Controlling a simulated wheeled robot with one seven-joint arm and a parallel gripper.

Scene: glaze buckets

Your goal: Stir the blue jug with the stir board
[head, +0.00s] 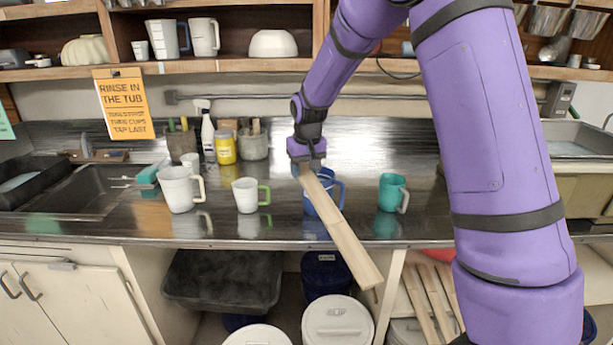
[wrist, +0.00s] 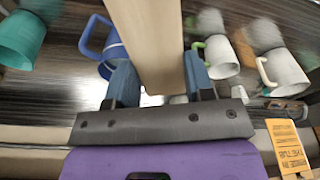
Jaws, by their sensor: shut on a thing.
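The blue jug (head: 312,202) stands on the dark metal counter, partly hidden behind the board. It also shows in the wrist view (wrist: 113,45), at the left of the board. The stir board (head: 340,228) is a long pale wooden plank. My gripper (head: 308,165) is shut on its upper end, above the jug. The board slants down to the right, passing in front of the jug and past the counter's front edge. It looks outside the jug, not in it. In the wrist view the board (wrist: 150,40) runs up between my fingers.
A teal jug (head: 391,193) stands to the right, a green-handled white jug (head: 246,195) and a larger white jug (head: 179,189) to the left. A spray bottle (head: 208,135) and yellow jar (head: 225,148) stand behind. A shelf (head: 230,68) runs above; lidded buckets (head: 337,322) sit below.

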